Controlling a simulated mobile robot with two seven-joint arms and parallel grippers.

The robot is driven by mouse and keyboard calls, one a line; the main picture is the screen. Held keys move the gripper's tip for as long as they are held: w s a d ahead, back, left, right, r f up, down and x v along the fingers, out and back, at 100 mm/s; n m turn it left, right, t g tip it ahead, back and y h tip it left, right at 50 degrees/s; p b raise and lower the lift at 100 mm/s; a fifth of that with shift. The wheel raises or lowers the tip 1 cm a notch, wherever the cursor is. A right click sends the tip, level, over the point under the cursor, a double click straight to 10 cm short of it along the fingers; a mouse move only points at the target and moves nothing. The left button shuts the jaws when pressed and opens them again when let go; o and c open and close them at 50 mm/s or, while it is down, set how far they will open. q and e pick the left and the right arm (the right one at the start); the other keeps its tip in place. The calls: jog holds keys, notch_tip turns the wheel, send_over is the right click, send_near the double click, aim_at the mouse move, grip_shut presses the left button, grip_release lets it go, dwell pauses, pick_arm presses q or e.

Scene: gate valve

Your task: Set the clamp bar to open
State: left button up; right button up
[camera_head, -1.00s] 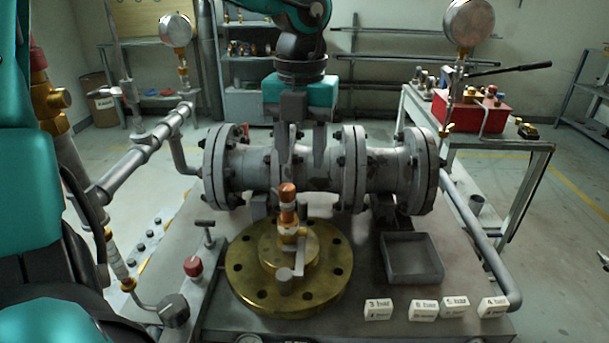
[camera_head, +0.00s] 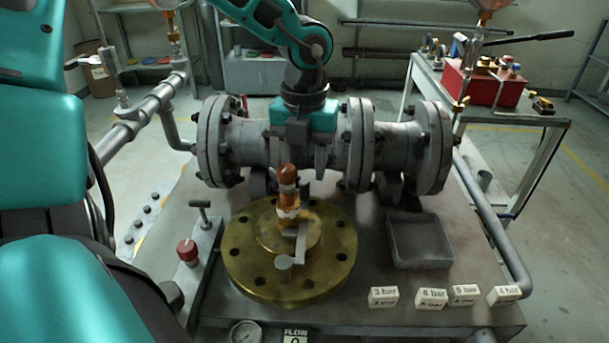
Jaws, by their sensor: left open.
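A T-shaped bar handle (camera_head: 200,207) stands upright on a narrow plate left of the brass flange; it may be the clamp bar, but I cannot tell for certain. A copper-coloured valve (camera_head: 288,197) with a grey bent lever (camera_head: 291,252) stands on the round brass flange (camera_head: 250,275). My left gripper (camera_head: 309,163) points down behind the copper valve, in front of the grey flanged pipe (camera_head: 400,150). Its fingers are apart with nothing seen between them. They partly cover the pipe; contact is unclear. My right gripper is not seen.
A red knob (camera_head: 187,250) sits in front of the T-handle. An empty grey tray (camera_head: 420,258) is right of the flange, with several pressure labels (camera_head: 432,298) before it. A gauge (camera_head: 245,333) is at the front edge. A red box (camera_head: 490,85) rests on a side table.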

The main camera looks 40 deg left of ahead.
aim_at(304, 181)
pick_arm(q)
jog(key=shift+f, duration=1.55)
grip_shut()
